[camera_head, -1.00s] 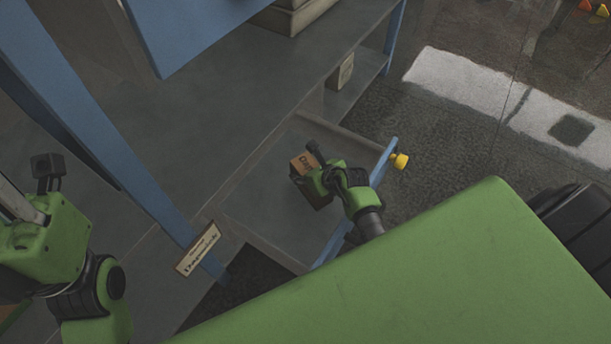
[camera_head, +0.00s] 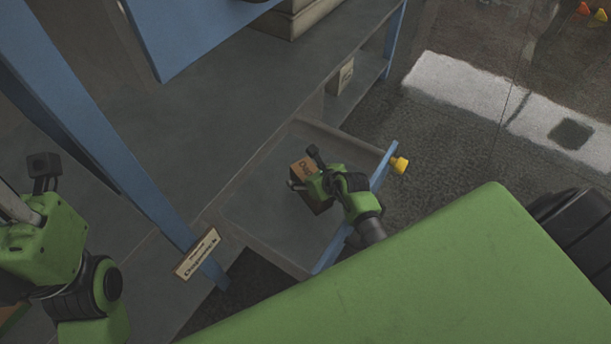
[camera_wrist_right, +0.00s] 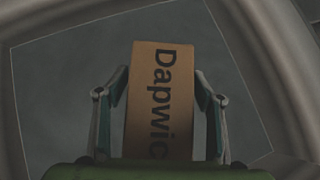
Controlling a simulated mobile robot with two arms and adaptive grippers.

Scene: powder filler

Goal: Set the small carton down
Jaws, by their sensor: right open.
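The small carton (camera_head: 308,166), brown with dark lettering, stands in the open blue-fronted drawer (camera_head: 252,205). It also shows in the right wrist view (camera_wrist_right: 160,95), where the lettering reads "Dapwic". My right gripper (camera_head: 303,184) is at the carton in the head view. In the right wrist view its two fingers (camera_wrist_right: 160,92) are open, one on each side of the carton, with narrow gaps to its sides. The carton's underside is hidden. My left arm is at the left edge of the head view; its fingers do not show clearly.
The drawer front has a yellow knob (camera_head: 399,165). A grey worktop (camera_head: 215,110) extends behind, with a pale box (camera_head: 346,76) on a shelf beyond.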

